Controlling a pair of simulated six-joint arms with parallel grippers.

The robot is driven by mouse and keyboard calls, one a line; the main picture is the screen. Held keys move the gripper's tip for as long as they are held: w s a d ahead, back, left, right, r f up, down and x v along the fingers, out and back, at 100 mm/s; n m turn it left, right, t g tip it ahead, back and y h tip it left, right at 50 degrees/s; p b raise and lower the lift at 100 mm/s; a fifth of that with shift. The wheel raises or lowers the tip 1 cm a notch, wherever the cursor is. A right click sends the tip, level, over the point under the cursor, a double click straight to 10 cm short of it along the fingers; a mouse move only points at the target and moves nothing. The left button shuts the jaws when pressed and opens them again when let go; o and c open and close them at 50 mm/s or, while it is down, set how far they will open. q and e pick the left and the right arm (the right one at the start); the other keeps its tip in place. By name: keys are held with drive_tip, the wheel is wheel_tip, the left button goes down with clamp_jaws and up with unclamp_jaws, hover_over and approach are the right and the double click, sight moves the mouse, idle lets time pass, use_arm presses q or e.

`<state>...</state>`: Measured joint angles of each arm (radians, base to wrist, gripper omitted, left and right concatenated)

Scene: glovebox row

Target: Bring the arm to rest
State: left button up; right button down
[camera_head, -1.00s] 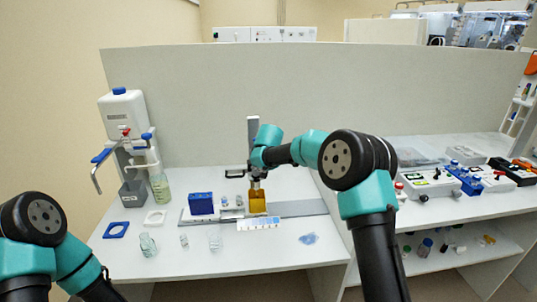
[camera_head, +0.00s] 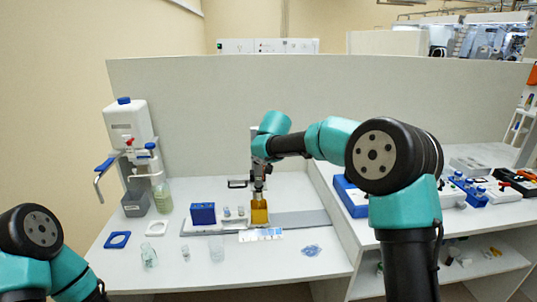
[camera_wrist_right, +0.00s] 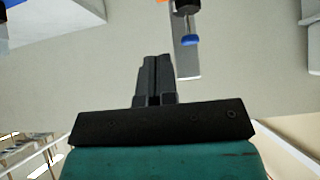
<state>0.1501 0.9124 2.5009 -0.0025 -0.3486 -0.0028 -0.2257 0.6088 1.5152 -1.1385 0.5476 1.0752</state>
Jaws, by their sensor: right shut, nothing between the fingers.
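My right arm reaches over the bench from the right in the head view. Its gripper (camera_head: 258,186) points down just above an amber container (camera_head: 259,213), and I cannot tell whether the two are apart. In the right wrist view my right gripper (camera_wrist_right: 154,62) has its two fingers together with nothing between them. My left arm shows only as a folded part at the lower left of the head view, and its gripper is outside the picture.
A blue box (camera_head: 203,213) stands left of the amber container. Clear glassware (camera_head: 149,257) stands near the front edge. A white dispenser (camera_head: 129,120) is at the back left. A partition (camera_head: 220,110) closes the back. A blue-rimmed tray (camera_head: 350,197) sits right.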

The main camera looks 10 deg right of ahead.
drive_tip(key=shift+v, duration=1)
drive_tip(key=s+f+n+g+y, duration=0.15)
drive_tip(key=s+f, duration=0.35)
drive_tip(key=f, duration=0.6)
drive_tip(key=s+f+g+y, duration=0.15)
drive_tip(key=s+f, duration=0.35)
drive_tip(key=f, duration=0.6)
drive_tip(key=s+f+g+y, duration=0.15)
drive_tip(key=s+f, duration=0.35)
drive_tip(key=f, duration=0.6)
drive_tip(key=s+d+f+g, duration=0.1)
drive_tip(key=s+f, duration=0.4)
drive_tip(key=s, duration=0.4)
drive_tip(key=s+d+f+m+g, duration=0.1)
drive_tip(key=s+f, duration=0.4)
drive_tip(key=s, duration=0.5)
drive_tip(key=s+d+f+m+g, duration=0.1)
drive_tip(key=s+f, duration=0.4)
drive_tip(key=s, duration=0.4)
drive_tip(key=shift+s+f+g, duration=0.25)
drive_tip(key=shift+s+g, duration=0.1)
drive_tip(key=shift+s, duration=0.05)
drive_tip(key=shift+a, duration=0.1)
